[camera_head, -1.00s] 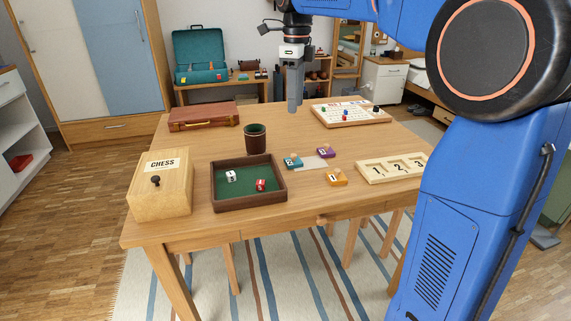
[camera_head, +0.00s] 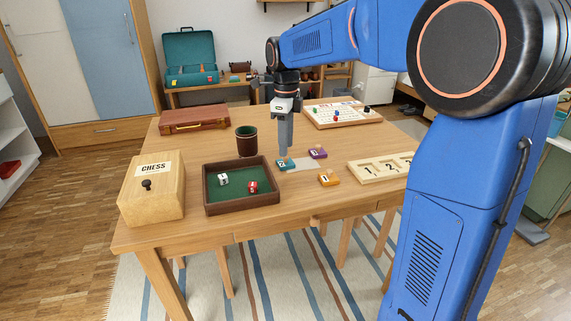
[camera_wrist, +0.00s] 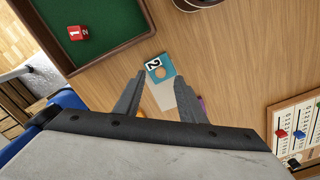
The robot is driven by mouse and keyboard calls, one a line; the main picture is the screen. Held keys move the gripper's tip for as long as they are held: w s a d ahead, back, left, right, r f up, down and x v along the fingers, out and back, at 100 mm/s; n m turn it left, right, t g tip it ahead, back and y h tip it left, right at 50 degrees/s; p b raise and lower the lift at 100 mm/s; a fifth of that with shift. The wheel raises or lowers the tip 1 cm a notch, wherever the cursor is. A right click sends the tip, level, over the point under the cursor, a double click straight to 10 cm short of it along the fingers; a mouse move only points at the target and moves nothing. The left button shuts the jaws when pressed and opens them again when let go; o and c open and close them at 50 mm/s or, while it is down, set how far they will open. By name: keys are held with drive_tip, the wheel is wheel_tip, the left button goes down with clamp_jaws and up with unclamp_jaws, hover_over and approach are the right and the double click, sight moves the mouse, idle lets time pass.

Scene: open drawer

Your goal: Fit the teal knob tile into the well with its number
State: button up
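The teal knob tile (camera_head: 285,165), marked 2, lies on the table at one end of a pale strip. It also shows in the wrist view (camera_wrist: 156,65), with its round knob just beyond my fingertips. My gripper (camera_head: 285,153) points down above the tile; in the wrist view my gripper (camera_wrist: 157,85) has its fingers apart with nothing between them. The wooden board with wells (camera_head: 372,180) lies at the table's right, with wells numbered 1, 2 and 3. Its right end is hidden behind my arm.
An orange tile (camera_head: 329,180) marked 1 and a purple tile (camera_head: 318,153) lie near the teal one. A dice tray (camera_head: 241,206) and dark cup (camera_head: 246,141) stand to the left. A chess box (camera_head: 151,203), brown case (camera_head: 194,121) and game board (camera_head: 343,121) stand farther out.

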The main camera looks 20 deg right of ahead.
sight(286, 161)
drive_tip(key=shift+w+f, duration=0.1)
drive_tip(key=shift+f, duration=1.75)
drive_tip(key=shift+c, duration=0.6)
clamp_jaws()
